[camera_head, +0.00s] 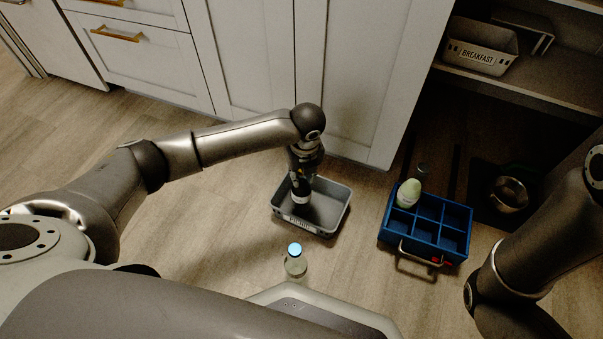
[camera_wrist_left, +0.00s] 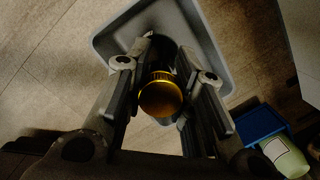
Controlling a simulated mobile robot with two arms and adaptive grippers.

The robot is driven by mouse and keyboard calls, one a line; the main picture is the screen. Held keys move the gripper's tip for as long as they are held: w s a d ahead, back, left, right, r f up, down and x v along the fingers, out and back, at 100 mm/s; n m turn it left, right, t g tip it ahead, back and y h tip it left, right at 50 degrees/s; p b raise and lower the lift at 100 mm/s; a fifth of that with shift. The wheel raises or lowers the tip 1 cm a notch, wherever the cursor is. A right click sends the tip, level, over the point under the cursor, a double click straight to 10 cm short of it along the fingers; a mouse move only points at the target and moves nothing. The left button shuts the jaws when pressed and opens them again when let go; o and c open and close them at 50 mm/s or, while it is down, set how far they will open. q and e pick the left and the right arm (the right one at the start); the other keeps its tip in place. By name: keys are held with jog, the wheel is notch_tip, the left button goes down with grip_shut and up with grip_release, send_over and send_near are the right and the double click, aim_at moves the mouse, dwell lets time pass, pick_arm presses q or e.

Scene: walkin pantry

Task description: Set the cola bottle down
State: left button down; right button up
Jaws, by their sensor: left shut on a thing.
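My left gripper (camera_head: 302,176) points down over the grey tray (camera_head: 329,226) in the head view. It is shut on a dark bottle (camera_head: 301,196), which I take to be the cola bottle. The bottle looks upright, its lower part within the tray's outline; I cannot tell whether it touches the tray floor. In the left wrist view the gold cap (camera_wrist_left: 161,95) shows between the fingers of my left gripper (camera_wrist_left: 162,75), with the tray (camera_wrist_left: 207,47) below. The fingers hide much of the bottle. Only links of my right arm show; its gripper is out of view.
A blue divided crate (camera_head: 424,244) stands right of the tray, with a pale green bottle (camera_head: 408,194) in one compartment. A clear bottle with a blue cap (camera_head: 295,250) is in front of the tray. White cabinets (camera_head: 255,65) stand behind. Floor left of the tray is clear.

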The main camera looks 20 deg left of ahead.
pick_arm(q)
jog(key=c, duration=1.7)
grip_release()
jog(key=shift+f, duration=0.1)
jog(key=o, duration=0.5)
